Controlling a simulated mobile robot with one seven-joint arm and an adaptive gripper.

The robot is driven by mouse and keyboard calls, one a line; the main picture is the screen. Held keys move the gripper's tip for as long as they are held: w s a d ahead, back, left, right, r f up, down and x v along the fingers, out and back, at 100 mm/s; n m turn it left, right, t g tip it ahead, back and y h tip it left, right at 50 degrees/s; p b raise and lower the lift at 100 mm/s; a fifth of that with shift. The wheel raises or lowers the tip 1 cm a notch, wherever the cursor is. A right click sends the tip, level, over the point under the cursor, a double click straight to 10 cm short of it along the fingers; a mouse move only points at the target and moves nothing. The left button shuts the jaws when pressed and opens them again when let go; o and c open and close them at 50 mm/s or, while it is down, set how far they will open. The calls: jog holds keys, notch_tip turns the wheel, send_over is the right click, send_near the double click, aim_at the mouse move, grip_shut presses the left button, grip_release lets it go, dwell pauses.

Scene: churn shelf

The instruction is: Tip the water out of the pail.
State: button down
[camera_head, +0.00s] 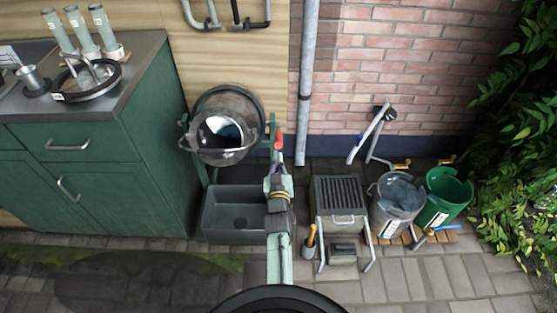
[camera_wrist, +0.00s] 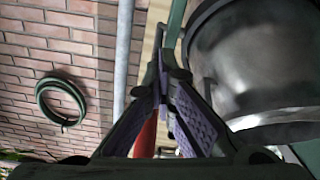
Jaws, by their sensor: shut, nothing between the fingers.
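A round metal pail (camera_head: 222,152) hangs in a green stand above a grey trough (camera_head: 222,230). Its mouth shows a dark interior with a bright reflection; I cannot tell how much water is in it. A red handle (camera_head: 279,139) stands at the right side of the stand. My gripper (camera_head: 277,172) is just right of the pail, near the red handle. In the wrist view the fingers of my gripper (camera_wrist: 163,88) are shut and empty. The pail's shiny side (camera_wrist: 255,65) fills the right there, and the red handle (camera_wrist: 147,135) shows behind the fingers, partly hidden.
A green cabinet (camera_head: 100,165) stands left. Right of my arm are a slatted grey box (camera_head: 341,192), a grey bucket (camera_head: 394,213) and a green bucket (camera_head: 437,207). A downpipe (camera_head: 306,80) runs down the brick wall. Paving in front is mostly clear.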

jog(key=c, duration=2.4)
grip_release()
jog(key=c, duration=1.4)
grip_release()
jog(key=shift+c, duration=0.2)
jog(key=s, duration=0.7)
jog(key=shift+s, duration=0.25)
